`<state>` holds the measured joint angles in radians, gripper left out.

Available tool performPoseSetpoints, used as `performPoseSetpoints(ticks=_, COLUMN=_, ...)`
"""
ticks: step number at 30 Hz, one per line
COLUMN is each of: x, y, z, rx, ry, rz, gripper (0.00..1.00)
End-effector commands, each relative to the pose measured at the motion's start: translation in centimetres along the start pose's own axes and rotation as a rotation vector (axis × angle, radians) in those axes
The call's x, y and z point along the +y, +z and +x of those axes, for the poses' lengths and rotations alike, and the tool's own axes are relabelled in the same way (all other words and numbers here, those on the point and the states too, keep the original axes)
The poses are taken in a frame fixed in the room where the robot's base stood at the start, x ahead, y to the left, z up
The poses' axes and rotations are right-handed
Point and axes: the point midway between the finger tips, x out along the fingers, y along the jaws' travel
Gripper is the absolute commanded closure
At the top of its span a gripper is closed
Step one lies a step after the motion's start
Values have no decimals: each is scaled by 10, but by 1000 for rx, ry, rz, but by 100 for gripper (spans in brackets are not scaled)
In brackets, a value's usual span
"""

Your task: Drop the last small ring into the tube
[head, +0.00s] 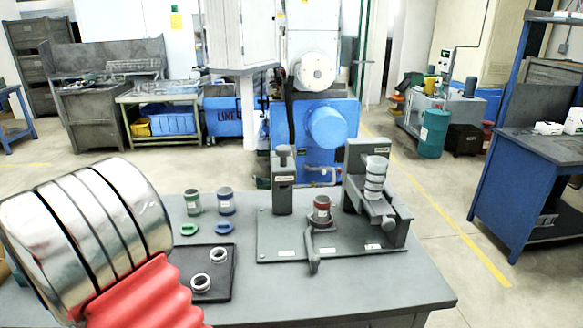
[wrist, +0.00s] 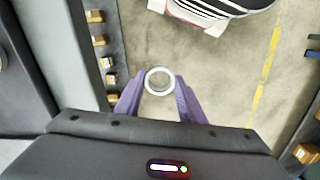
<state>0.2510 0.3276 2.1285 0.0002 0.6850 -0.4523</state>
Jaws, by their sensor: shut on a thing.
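In the wrist view my gripper (wrist: 160,81), with purple fingers, is shut on a small pale metal ring (wrist: 147,80) held between the fingertips. The gripper does not show in the head view. In the head view a red tube (head: 322,211) stands upright in the grey fixture (head: 285,241). Two pale rings (head: 218,254) (head: 201,283) lie on a black tray (head: 226,292). I cannot see inside the tubes.
The grey table (head: 400,290) is clear at front right.

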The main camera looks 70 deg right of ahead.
Motion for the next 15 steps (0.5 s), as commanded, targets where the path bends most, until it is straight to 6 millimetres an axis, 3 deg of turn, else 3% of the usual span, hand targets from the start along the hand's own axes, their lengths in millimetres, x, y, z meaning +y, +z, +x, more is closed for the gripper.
performPoseSetpoints(ticks=9, x=-72, y=-69, z=59, rx=-4, ry=-1, rz=135, gripper=87)
performPoseSetpoints(ticks=15, x=-96, y=-90, z=78, rx=-1, ry=0, rz=190, gripper=87)
